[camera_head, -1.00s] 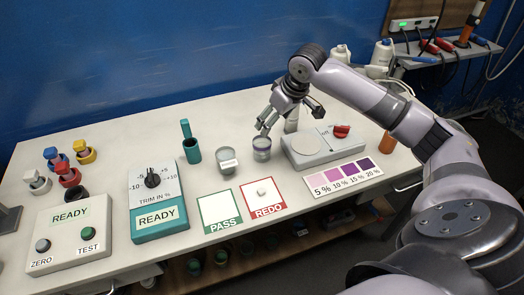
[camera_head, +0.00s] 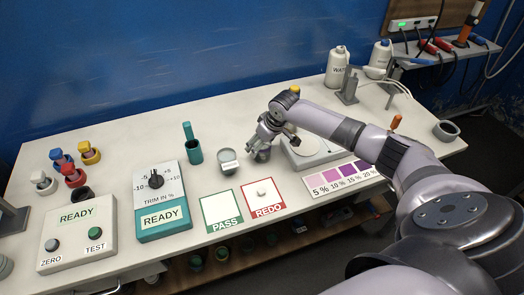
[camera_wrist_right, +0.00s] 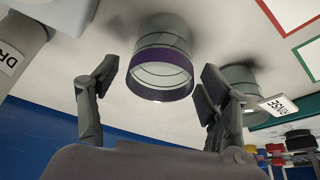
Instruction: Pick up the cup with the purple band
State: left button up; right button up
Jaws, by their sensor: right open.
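The cup with the purple band (camera_wrist_right: 163,70) is in the upper middle of the right wrist view, grey with a purple ring near its rim. In the head view it is mostly hidden behind my right gripper (camera_head: 257,148). The right gripper is open, with one finger on each side of the cup in the wrist view; I cannot tell whether they touch it. A similar grey cup with a white label (camera_head: 228,162) stands just left of the gripper; it also shows in the wrist view (camera_wrist_right: 240,82). My left gripper is not in view.
A balance-like device (camera_head: 312,152) stands right of the gripper. A teal holder (camera_head: 195,155) stands to the left.

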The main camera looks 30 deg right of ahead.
jog(key=shift+f, duration=0.1)
jog(key=c, duration=1.3)
jog(key=shift+c, duration=0.4)
jog(key=shift+w, duration=0.1)
